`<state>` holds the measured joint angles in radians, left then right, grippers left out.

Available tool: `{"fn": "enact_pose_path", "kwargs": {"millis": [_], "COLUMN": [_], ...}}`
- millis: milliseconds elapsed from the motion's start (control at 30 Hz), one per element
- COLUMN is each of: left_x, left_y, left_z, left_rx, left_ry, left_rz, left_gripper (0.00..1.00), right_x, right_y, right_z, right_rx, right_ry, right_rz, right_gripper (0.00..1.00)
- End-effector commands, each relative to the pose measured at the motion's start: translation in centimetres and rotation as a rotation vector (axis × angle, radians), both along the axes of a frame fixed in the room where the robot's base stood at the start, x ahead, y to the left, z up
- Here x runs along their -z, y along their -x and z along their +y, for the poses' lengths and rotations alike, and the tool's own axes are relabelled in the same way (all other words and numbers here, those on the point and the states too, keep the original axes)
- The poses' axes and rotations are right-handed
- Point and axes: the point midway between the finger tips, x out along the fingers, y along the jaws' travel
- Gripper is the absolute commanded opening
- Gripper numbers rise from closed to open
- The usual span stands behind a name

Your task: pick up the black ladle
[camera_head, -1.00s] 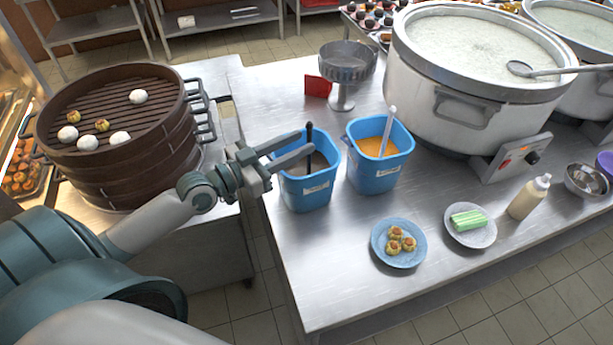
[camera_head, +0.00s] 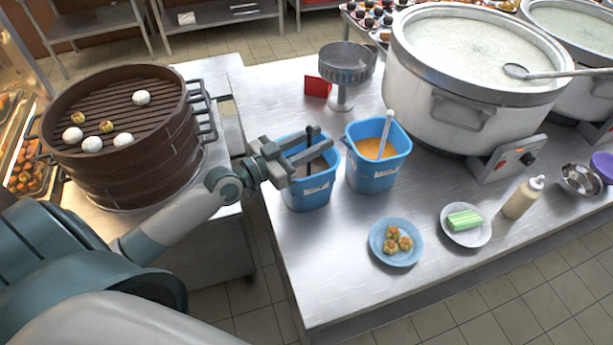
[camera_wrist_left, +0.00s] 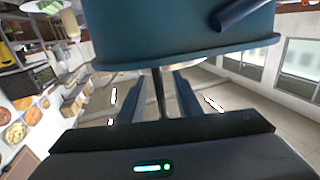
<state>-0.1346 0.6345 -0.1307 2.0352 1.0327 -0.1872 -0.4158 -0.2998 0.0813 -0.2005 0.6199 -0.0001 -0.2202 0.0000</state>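The black ladle (camera_head: 309,169) stands in the left blue bucket (camera_head: 307,194), its dark handle rising above the rim. My left gripper (camera_head: 326,138) is over that bucket, its two fingers apart and pointing right. In the head view the handle appears to lie between or just beside the fingers; contact cannot be told. In the left wrist view the fingers (camera_wrist_left: 163,95) are spread, with a thin rod between them and a blue bucket (camera_wrist_left: 170,35) close at the top. The ladle's bowl is hidden. My right gripper is out of view.
A second blue bucket (camera_head: 373,178) with orange contents and a pale handle stands close on the right. A large stockpot (camera_head: 432,95) is behind it. A steamer (camera_head: 125,172) is at left. Two plates stand in front; the counter's near left part (camera_head: 310,270) is clear.

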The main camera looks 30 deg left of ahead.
Motion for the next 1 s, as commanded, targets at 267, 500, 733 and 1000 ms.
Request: {"fn": "enact_pose_path", "kwargs": {"millis": [267, 500, 733, 1000], "left_x": [0.0, 0.0, 0.0, 0.0], "left_y": [-1.9, -1.9, -1.9, -1.9], "left_z": [-0.9, -0.9, -0.9, -0.9], "left_rx": [0.000, 0.000, 0.000, 0.000], "left_ry": [0.001, 0.000, 0.000, 0.000], "left_rz": [0.000, 0.000, 0.000, -0.001], "left_gripper": [0.31, 0.31, 0.29, 0.00], "right_x": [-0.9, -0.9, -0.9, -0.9], "right_y": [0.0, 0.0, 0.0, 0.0], "right_z": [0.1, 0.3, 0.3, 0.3], "right_rx": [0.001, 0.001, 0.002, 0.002], "right_ry": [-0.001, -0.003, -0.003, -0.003], "right_rz": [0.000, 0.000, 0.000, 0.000], "right_gripper": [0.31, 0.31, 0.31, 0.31]}}
